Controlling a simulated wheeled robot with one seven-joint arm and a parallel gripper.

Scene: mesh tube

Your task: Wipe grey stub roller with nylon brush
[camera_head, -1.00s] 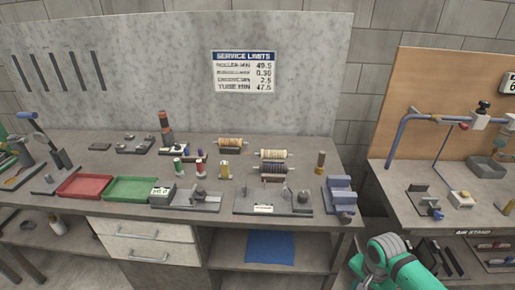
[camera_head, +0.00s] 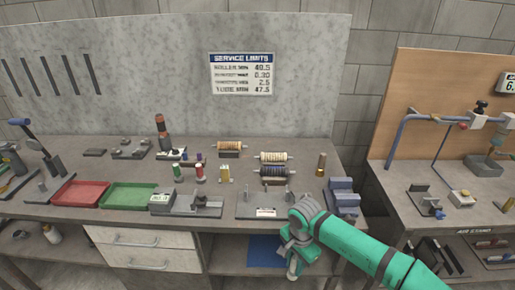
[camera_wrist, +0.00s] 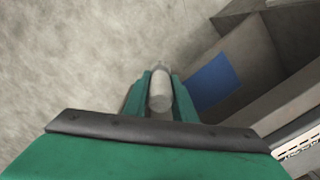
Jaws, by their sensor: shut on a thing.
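My gripper (camera_wrist: 160,78) is shut on a pale grey cylinder (camera_wrist: 160,92) with a rounded end, held between the green fingers in the wrist view. I cannot tell whether it is the nylon brush or the grey stub roller. In the head view my gripper (camera_head: 293,268) hangs in front of the bench's front edge, and the held thing is not clear there. On the bench lie a dark grey-banded roller (camera_head: 273,174), a cream roller (camera_head: 272,157) and a tan roller (camera_head: 230,146). I cannot pick out the named stub roller for sure among them.
A grey fixture plate (camera_head: 250,211) with uprights stands near the front edge, beside a blue-grey vise-like block (camera_head: 343,197). Red (camera_head: 80,193) and green (camera_head: 129,196) trays lie at left. A blue sheet (camera_head: 262,250) lies on the shelf below. A second bench (camera_head: 390,180) stands at right.

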